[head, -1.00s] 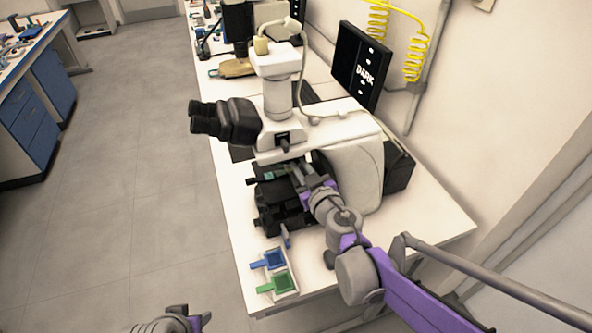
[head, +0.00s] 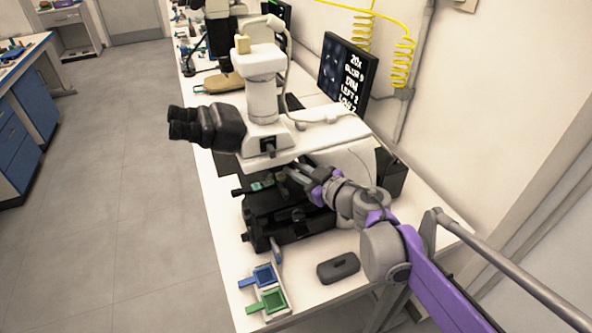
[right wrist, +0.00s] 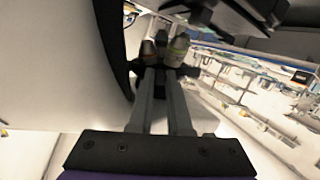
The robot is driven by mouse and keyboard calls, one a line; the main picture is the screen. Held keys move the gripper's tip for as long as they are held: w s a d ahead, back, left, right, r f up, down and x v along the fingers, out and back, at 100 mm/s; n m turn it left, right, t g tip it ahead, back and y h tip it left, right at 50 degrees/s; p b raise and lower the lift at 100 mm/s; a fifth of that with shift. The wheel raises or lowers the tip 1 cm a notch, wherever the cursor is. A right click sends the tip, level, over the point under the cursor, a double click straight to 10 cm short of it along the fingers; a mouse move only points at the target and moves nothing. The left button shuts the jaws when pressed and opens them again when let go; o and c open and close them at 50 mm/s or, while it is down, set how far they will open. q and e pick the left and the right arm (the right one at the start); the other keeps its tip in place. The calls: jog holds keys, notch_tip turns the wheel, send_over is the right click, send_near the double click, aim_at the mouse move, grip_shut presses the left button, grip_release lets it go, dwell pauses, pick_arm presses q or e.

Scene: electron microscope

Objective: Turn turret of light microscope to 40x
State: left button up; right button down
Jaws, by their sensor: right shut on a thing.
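The light microscope (head: 262,100) stands on the white bench, with black eyepieces and a dark stage (head: 288,215). My right gripper (head: 290,176) reaches under its head from the right, at the turret, which is mostly hidden in the head view. The fingers are shut on an objective; which one is unclear. The monitor (head: 346,75) behind shows white text beginning "20x". My left gripper is not in view.
A black box (head: 391,176) stands behind the microscope. The floor on the left is clear.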

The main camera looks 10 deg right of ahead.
jog(key=c, duration=0.9)
grip_release()
jog(key=shift+w, duration=0.1)
jog(key=shift+o, duration=0.2)
jog(key=v, duration=1)
jog(key=shift+s+d, duration=0.15)
jog(key=shift+s, duration=0.25)
jog(key=shift+o, duration=0.2)
